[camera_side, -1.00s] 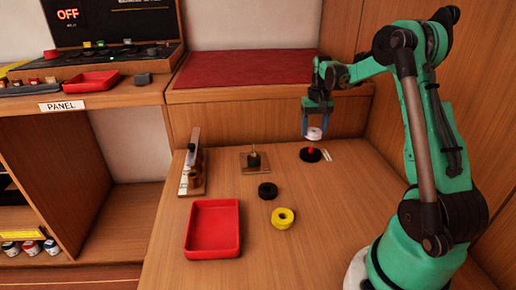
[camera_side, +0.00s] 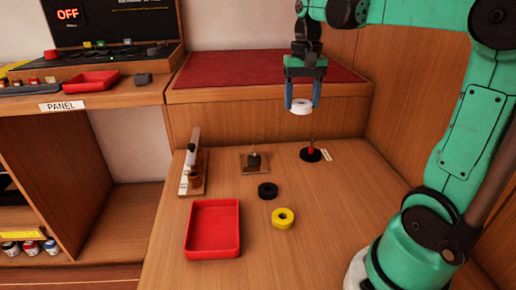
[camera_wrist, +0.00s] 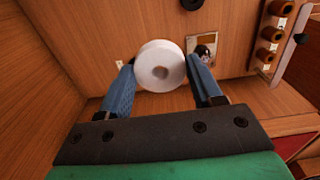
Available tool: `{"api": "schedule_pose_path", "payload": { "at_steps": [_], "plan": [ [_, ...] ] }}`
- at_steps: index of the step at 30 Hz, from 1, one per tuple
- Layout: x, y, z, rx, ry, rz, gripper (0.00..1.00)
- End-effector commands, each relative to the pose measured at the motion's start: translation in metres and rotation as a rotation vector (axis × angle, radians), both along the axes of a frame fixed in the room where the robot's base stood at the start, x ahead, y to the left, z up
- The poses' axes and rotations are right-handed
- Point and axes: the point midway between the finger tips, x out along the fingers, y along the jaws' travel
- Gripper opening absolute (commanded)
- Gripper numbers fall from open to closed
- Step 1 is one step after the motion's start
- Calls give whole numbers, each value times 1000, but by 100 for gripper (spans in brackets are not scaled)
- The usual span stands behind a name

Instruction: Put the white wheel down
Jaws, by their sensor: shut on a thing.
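The white wheel (camera_side: 301,106) is a thick ring with a hole in its middle. My gripper (camera_side: 302,100) is shut on it, with one blue finger on each side, and holds it well above the table. In the wrist view the wheel (camera_wrist: 160,66) sits between the two fingertips, its hole facing the camera. Below it and a little to the right, in the side view, stands a post with a red part on a round black base (camera_side: 311,154). That post is not visible in the wrist view; the wheel may hide it.
A metal-plate stand with a peg (camera_side: 255,162) is left of the black base. A black wheel (camera_side: 267,190), a yellow wheel (camera_side: 283,218) and a red tray (camera_side: 212,229) lie nearer. A wooden rack (camera_side: 193,170) stands at left. A raised red-topped ledge (camera_side: 260,78) is behind.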

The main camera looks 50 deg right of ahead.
Motion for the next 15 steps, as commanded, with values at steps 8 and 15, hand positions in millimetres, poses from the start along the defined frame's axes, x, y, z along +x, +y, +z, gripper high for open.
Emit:
{"api": "schedule_pose_path", "payload": {
  "at_steps": [8,15],
  "plan": [
    [-6,10,-20,0,0,0,0],
    [-5,10,-77,0,0,0,0]
  ]
}}
